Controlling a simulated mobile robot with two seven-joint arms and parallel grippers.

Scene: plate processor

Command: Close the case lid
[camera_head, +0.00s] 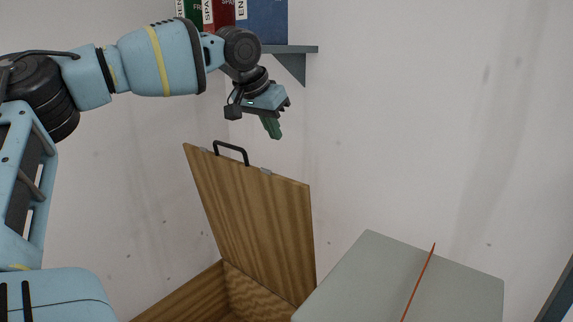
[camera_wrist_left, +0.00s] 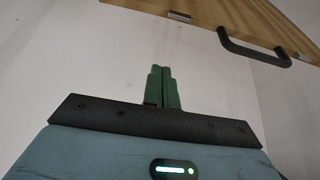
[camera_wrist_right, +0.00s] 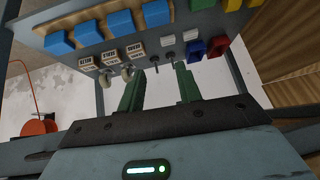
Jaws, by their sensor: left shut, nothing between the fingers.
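The wooden case (camera_head: 185,295) stands at the bottom of the head view, with its lid (camera_head: 255,220) raised and leaning back toward the wall. A black handle (camera_head: 231,152) sits on the lid's top edge. My left gripper (camera_head: 272,129) is shut and empty, above and a little right of the handle, apart from it. In the left wrist view its green fingers (camera_wrist_left: 163,88) are together, with the handle (camera_wrist_left: 252,50) and lid edge (camera_wrist_left: 200,14) at the upper right. My right gripper (camera_wrist_right: 154,90) is open and empty in the right wrist view; it is not visible in the head view.
A shelf (camera_head: 300,49) with binders (camera_head: 262,20) is on the wall above the left gripper. A grey surface (camera_head: 365,270) with a thin red line is right of the case. Before the right gripper is a panel (camera_wrist_right: 100,40) with blue, red and yellow parts and labelled switches.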

